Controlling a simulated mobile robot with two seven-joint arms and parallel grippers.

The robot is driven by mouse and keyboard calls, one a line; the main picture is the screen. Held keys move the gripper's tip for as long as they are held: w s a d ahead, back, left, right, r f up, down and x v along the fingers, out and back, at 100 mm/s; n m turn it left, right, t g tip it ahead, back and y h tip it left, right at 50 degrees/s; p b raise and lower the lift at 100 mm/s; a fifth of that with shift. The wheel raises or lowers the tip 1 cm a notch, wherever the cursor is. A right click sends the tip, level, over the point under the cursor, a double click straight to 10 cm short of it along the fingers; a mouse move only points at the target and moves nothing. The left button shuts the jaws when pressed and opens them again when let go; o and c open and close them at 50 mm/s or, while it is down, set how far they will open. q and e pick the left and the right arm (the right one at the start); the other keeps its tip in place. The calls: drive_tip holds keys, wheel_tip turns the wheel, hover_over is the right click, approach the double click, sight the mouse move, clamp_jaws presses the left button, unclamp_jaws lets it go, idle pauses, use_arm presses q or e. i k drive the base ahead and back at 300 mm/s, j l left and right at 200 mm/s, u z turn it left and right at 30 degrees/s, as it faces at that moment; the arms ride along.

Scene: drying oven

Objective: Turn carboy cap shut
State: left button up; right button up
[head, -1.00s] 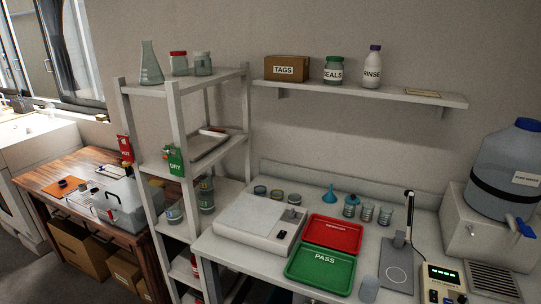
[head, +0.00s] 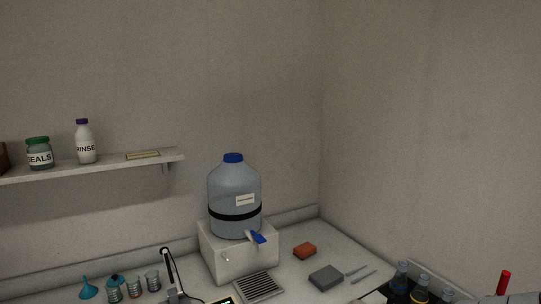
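The carboy (head: 233,190) is a large translucent blue bottle with a black band and a white label. It stands upright on a white box-shaped stand (head: 226,254) at the back of the bench. Its blue cap (head: 233,158) sits on top of the neck; I cannot tell from here how tight it is. A blue-handled tap (head: 257,238) shows low on the carboy's front. Neither of my grippers is in view.
A grille (head: 258,287) lies before the stand. An orange sponge (head: 305,251), a grey block (head: 325,278) and flasks (head: 420,290) are to the right. A wall shelf (head: 110,166) with bottles is at left. The wall is close behind the carboy.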

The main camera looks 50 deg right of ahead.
sight(231, 157)
drive_tip(key=z, duration=1.35)
